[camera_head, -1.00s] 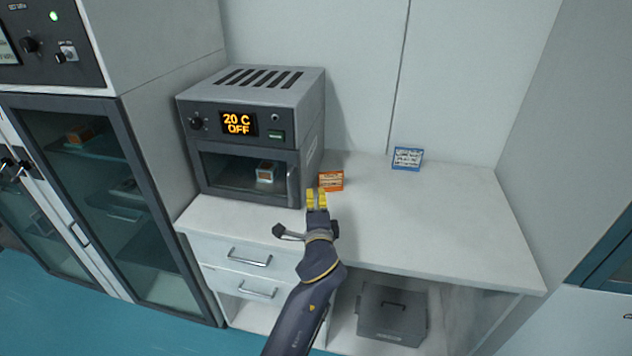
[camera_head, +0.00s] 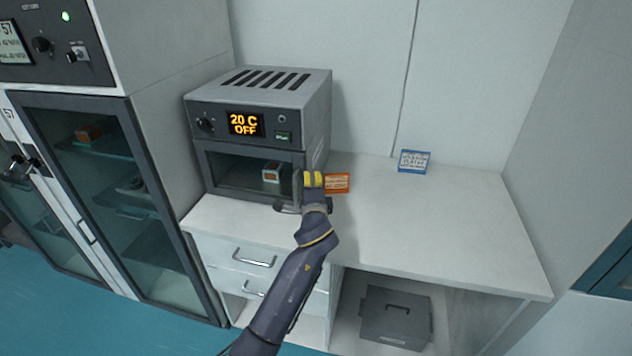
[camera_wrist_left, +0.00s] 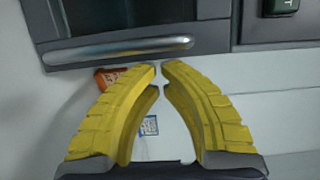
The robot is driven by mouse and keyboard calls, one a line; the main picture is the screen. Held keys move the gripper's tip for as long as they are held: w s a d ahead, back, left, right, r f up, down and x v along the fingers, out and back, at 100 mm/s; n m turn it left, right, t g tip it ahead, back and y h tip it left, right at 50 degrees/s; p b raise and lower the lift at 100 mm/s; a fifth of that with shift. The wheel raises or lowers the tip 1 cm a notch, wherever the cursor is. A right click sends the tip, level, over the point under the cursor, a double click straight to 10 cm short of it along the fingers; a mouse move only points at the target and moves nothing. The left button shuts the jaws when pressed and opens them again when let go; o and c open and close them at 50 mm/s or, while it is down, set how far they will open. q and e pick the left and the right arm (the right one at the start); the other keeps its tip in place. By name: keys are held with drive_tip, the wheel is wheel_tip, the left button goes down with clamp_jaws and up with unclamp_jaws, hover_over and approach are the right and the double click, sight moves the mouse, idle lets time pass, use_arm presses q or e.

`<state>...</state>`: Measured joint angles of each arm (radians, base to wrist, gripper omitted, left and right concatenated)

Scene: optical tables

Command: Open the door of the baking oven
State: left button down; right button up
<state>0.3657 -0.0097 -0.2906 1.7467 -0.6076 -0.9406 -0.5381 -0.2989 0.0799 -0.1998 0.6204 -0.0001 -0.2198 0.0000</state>
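The baking oven (camera_head: 257,95) is a grey box on the white counter. Its display reads 20 C OFF. Its glass door (camera_head: 235,170) is closed, and a small box shows behind the glass. The door's upright handle (camera_head: 297,185) is at the door's right edge; in the left wrist view the handle (camera_wrist_left: 130,48) lies crosswise above the fingertips. My left gripper (camera_head: 313,179) is just right of the handle. In the left wrist view its yellow fingers (camera_wrist_left: 159,70) nearly meet, with a narrow slit and nothing between them. I cannot tell whether they touch the handle. My right gripper is not in view.
An orange box (camera_head: 338,184) lies on the counter close behind my gripper. A blue-edged box (camera_head: 414,161) is farther right. The counter (camera_head: 440,225) is otherwise clear. A tall glass-door cabinet (camera_head: 135,195) stands left of the oven. A grey case (camera_head: 396,317) sits below.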

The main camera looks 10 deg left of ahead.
use_arm(q)
drive_tip(key=shift+s+a, duration=0.65)
drive_tip(key=shift+s, duration=0.35)
